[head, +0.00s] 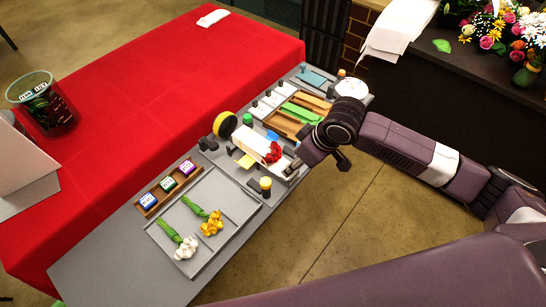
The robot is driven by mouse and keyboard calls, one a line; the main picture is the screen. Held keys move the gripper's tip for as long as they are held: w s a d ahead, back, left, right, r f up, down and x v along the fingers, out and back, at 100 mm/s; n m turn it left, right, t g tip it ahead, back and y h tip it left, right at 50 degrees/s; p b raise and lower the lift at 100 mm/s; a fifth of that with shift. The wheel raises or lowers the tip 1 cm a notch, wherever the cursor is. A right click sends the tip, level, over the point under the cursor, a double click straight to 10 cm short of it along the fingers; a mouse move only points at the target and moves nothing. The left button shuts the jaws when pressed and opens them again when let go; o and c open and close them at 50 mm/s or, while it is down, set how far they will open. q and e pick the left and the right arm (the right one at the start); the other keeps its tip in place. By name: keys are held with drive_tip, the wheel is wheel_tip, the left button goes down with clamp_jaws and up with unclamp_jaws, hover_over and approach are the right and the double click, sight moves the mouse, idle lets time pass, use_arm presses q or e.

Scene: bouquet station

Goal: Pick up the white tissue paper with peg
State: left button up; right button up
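A white sheet (250,142) lies in a grey holder mid-bench, with a red flower (273,152) at its right end. I cannot tell whether this sheet is the tissue paper, and no peg on it is clear. Small white pieces (271,97) sit in a row on a grey board farther back. My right gripper (291,169) is low near the red flower end of the holder. Its fingers are small and partly hidden by the wrist, so I cannot tell if it is open or touching anything. My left gripper is not in view.
A wooden tray (282,129) holds green and tan strips. A yellow spool (225,125) stands left of the holder. A grey tray (228,238) holds yellow and white flowers near the front. The red table (150,95) is mostly clear; a clear bin (62,124) stands at its left.

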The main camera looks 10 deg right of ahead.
drive_tip(key=shift+x, duration=0.9)
drive_tip(key=shift+c, duration=0.3)
drive_tip(key=shift+r, duration=0.1)
clamp_jaws()
drive_tip(key=shift+w, duration=0.1)
